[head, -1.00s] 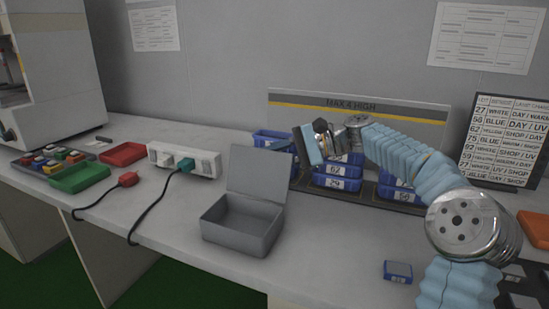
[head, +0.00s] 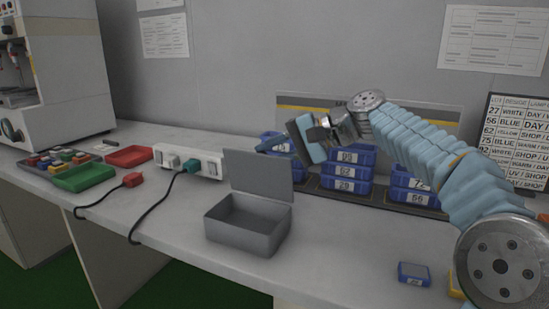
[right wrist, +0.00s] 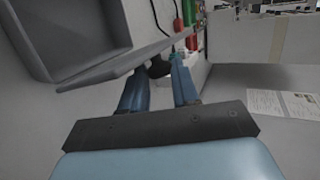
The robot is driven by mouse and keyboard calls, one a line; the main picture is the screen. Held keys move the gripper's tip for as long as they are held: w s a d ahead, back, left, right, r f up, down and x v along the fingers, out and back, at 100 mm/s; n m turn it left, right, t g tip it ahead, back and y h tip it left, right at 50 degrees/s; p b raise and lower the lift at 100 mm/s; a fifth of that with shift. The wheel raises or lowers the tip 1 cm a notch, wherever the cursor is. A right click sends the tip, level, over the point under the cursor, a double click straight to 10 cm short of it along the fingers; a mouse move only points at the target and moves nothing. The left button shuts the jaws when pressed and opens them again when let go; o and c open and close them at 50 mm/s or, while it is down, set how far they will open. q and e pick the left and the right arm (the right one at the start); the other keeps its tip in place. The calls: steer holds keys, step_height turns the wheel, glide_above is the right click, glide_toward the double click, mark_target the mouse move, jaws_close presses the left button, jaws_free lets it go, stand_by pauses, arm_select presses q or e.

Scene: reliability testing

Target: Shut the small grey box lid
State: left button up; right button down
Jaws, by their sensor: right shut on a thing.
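The small grey box (head: 240,236) stands on the bench with its lid (head: 258,176) raised nearly upright at the back. Grey panels of it fill the upper left of the right wrist view, where the lid's edge (right wrist: 112,69) runs close to my fingers. My right gripper (head: 262,148) is just above and behind the lid's top edge; I cannot tell whether they touch. Its blue fingers (right wrist: 158,80) are close together, shut on a small dark thing that is too unclear to name. My left gripper is not in view.
A white power strip (head: 197,161) with cables lies left of the box. Blue bins (head: 345,171) stand behind my right arm. A small blue box (head: 414,273) lies front right. Green (head: 86,178) and red (head: 130,156) trays lie at left.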

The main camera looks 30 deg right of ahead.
stand_by(0.4)
steer(key=c, duration=1.1)
jaws_free()
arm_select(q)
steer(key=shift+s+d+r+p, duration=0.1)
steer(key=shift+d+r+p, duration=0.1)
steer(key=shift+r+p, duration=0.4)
arm_select(e)
steer(key=v, duration=1.3)
steer(key=shift+s+d, duration=0.25)
steer(key=shift+s, duration=0.05)
steer(key=shift+r, duration=0.15)
